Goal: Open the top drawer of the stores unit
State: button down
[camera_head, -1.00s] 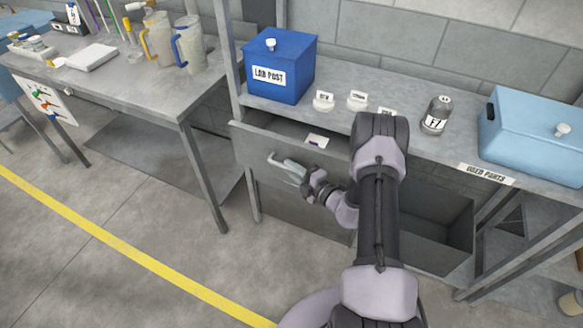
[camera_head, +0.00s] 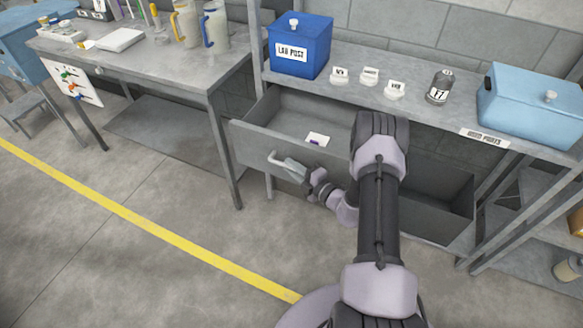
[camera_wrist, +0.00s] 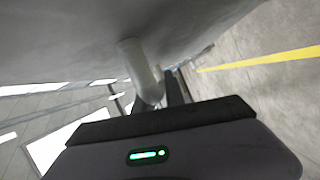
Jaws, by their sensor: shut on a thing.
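The stores unit (camera_head: 420,107) is a grey bench with drawers below its top. Its top drawer (camera_head: 250,147) stands well out from the unit, and its inside shows, with a small white card (camera_head: 318,139) lying in it. My gripper (camera_head: 284,166) is at the drawer's front face, shut on the pale bar handle (camera_head: 275,157). In the wrist view the handle (camera_wrist: 140,70) runs from the grey drawer front to my gripper. The fingertips are partly hidden there.
A blue LAB POST box (camera_head: 300,48), small white labelled pots (camera_head: 370,76), a dark bottle (camera_head: 440,87) and a light blue box (camera_head: 530,105) stand on the unit. A lower open drawer (camera_head: 440,205) is behind my arm. A workbench (camera_head: 150,75) stands left; the front floor is clear.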

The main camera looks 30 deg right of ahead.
jog(key=c, duration=1.4)
grip_release()
jog(key=shift+d, duration=0.1)
jog(key=p+v, duration=0.4)
jog(key=v, duration=1.3)
jog(key=shift+s, duration=0.2)
jog(key=shift+r, duration=0.2)
